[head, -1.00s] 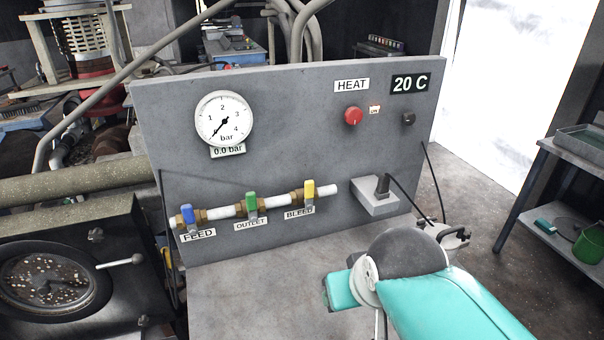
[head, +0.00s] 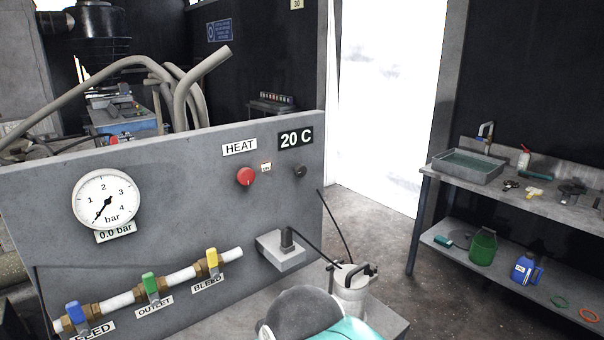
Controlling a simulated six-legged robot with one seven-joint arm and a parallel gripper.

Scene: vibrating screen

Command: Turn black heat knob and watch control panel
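The grey control panel (head: 150,190) stands on the left in the head view. A small black knob (head: 301,171) is at its upper right, under the display reading 20 C (head: 296,139). A larger red knob (head: 246,176) sits left of it, under the HEAT label (head: 240,147), with a small ON tag (head: 266,167) beside it. The round gauge (head: 106,199) has its needle near the low end, above a 0.0 bar plate. My teal and grey arm shows at the bottom edge, in front of the panel.
Blue, green and yellow valve handles (head: 150,283) sit on a white pipe low on the panel. A grey box with a cable (head: 283,252) and a metal canister (head: 351,287) are near my arm. A workbench (head: 540,199) stands at right. Floor between is clear.

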